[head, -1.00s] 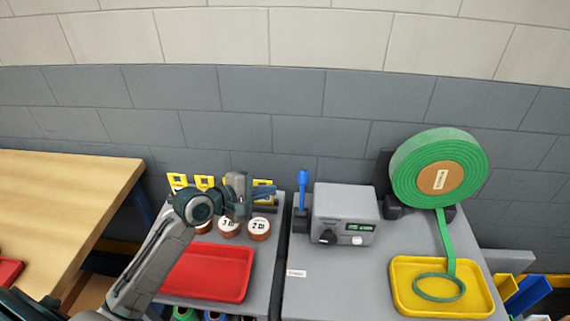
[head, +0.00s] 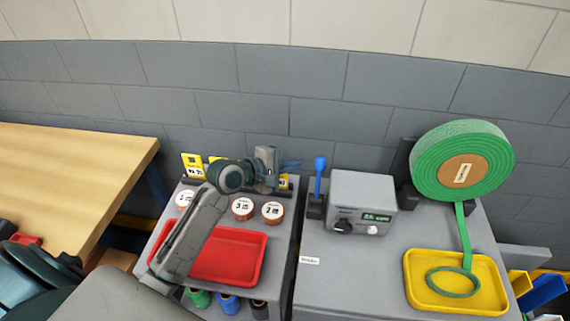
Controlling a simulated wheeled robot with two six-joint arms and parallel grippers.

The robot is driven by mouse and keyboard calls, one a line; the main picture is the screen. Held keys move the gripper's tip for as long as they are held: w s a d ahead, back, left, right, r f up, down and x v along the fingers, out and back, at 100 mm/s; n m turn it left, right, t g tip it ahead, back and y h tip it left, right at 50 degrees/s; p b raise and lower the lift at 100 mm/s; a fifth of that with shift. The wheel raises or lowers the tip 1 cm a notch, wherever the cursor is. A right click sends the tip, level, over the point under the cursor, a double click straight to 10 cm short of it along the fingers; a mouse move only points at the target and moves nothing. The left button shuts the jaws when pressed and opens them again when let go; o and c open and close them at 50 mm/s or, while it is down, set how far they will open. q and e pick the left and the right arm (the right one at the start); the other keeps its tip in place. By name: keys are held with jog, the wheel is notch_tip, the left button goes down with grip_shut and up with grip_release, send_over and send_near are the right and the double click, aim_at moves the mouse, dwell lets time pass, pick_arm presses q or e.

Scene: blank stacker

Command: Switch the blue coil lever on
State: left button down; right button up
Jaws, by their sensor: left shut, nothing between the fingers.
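The blue coil lever (head: 318,176) stands upright from a dark base on the left of the right-hand grey table, beside the grey control box (head: 361,203). Its blue knob is at the top. My left gripper (head: 291,164) is just left of the lever, its fingertips shut, empty and pointing right towards the knob. A small gap shows between the fingertips and the lever. My right gripper is not in view.
A green coil (head: 438,158) on a dark stand feeds a strip into a yellow tray (head: 415,291). A red tray (head: 256,262) and several labelled discs (head: 272,212) sit on the left grey table, under my left arm. A wooden table (head: 60,165) stands further left.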

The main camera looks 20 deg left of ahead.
aim_at(318, 179)
pick_arm(q)
jog(key=x, duration=0.5)
jog(key=shift+w+d+f+p, duration=0.15)
jog(key=shift+w+d+p, duration=0.15)
jog(key=shift+p, duration=0.1)
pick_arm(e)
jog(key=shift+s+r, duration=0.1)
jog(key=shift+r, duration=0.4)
pick_arm(q)
jog(key=shift+s, duration=0.15)
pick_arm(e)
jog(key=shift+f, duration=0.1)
pick_arm(q)
jog(key=shift+s, duration=0.2)
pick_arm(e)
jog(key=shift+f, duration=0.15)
